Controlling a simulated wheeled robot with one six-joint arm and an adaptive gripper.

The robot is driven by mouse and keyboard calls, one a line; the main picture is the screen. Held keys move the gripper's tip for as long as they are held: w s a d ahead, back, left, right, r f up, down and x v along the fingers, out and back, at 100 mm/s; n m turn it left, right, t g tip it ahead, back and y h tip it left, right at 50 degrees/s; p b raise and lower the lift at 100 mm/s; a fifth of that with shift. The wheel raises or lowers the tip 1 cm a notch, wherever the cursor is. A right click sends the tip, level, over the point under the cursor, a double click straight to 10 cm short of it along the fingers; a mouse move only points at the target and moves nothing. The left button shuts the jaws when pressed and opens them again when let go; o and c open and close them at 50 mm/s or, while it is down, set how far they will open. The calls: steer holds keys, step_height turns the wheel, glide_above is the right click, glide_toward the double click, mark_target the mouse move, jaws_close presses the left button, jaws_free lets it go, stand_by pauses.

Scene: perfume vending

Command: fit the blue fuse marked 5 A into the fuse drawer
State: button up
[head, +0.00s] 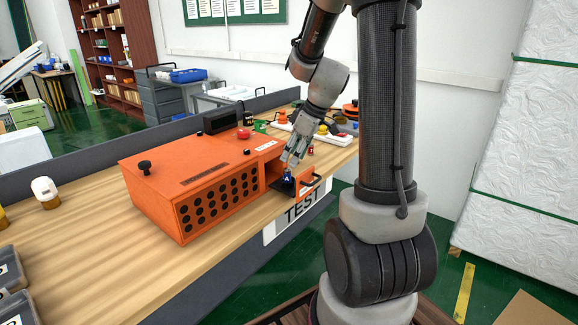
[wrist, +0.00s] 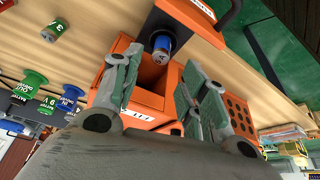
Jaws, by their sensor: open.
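The blue fuse (head: 288,178) stands upright on the dark tray of the pulled-out fuse drawer (head: 305,189), with a letter A showing on its top. It also shows in the wrist view (wrist: 162,43), just beyond my fingertips. Whether it is fully seated cannot be told. My gripper (head: 291,164) is open just above the fuse, and its two fingers (wrist: 160,62) are spread apart with nothing between them. In the wrist view the drawer's orange front (wrist: 198,10) lies past the fuse, and the drawer's opening in the box is nearer.
The orange tester box (head: 190,180) with round holes stands beside the drawer. A red button (head: 243,133) is on the box.

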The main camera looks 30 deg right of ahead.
steer(key=s+a+r+m+h, duration=0.1)
steer(key=s+a+r+m, duration=0.3)
steer(key=s+r, duration=0.7)
steer(key=s+a+m+h, duration=0.1)
steer(key=s+a+m, duration=0.1)
steer(key=s, duration=0.9)
steer(key=shift+a+r+m+t+h, duration=0.2)
steer(key=shift+m+t+h, duration=0.1)
steer(key=shift+m, duration=0.2)
